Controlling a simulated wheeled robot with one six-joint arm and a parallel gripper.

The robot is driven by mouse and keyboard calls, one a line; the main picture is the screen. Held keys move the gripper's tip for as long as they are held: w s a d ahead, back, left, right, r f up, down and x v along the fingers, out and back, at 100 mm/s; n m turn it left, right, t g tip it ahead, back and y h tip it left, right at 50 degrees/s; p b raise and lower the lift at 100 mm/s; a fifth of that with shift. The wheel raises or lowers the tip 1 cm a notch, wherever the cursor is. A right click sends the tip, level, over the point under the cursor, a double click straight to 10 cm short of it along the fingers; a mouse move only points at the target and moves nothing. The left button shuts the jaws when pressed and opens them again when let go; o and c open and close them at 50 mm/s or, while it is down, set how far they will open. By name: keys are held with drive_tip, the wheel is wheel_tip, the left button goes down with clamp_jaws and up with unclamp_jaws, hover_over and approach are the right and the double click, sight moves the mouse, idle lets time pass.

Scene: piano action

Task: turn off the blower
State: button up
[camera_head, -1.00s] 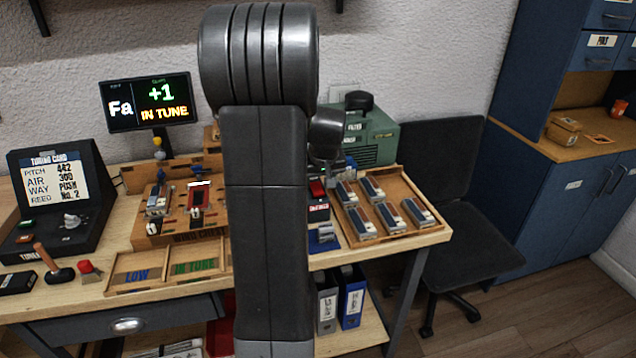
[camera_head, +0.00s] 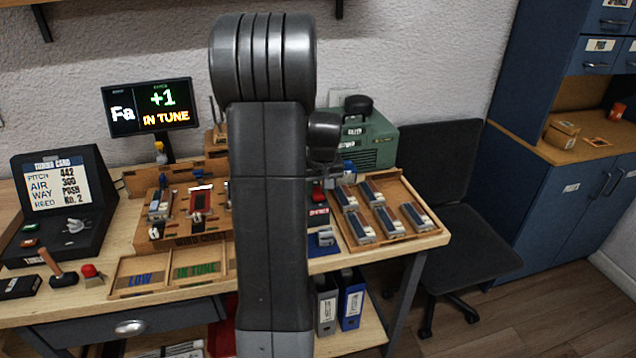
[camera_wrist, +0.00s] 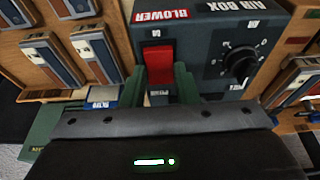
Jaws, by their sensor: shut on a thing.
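The red blower switch (camera_wrist: 158,62) stands on the dark air box (camera_wrist: 205,48) under a red "BLOWER" label, with "ON" marked above it. My gripper (camera_wrist: 159,80) reaches it from below in the wrist view, with one green finger on each side, shut on the switch. The switch's lower end is hidden between the fingers. In the head view a small red part (camera_head: 318,194) shows just right of my arm, which hides most of the air box. The green machine (camera_head: 370,140) stands behind on the bench.
A black knob (camera_wrist: 240,66) sits right of the switch on the air box. A wooden tray (camera_head: 400,237) of reed blocks lies to the right. Another wooden rack (camera_head: 190,240) stands left of my arm. The tuner screen (camera_head: 150,108) reads "Fa +1 IN TUNE".

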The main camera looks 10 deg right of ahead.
sight(319, 197)
drive_tip(key=shift+w+r+g+p, duration=0.2)
drive_tip(key=shift+r+g+p, duration=0.15)
drive_tip(key=shift+g+p, duration=0.45)
drive_tip(key=shift+w+f+p, duration=0.1)
drive_tip(key=shift+f+p, duration=0.1)
drive_tip(key=shift+p, duration=0.45)
drive_tip(key=shift+o, duration=0.2)
drive_tip(key=shift+c, duration=0.2)
drive_tip(key=o, duration=1)
wheel_tip(319, 197, up, 14)
drive_tip(key=s, duration=0.2)
drive_tip(key=shift+f+b, duration=0.2)
drive_tip(key=shift+b, duration=0.2)
drive_tip(key=shift+f, duration=0.1)
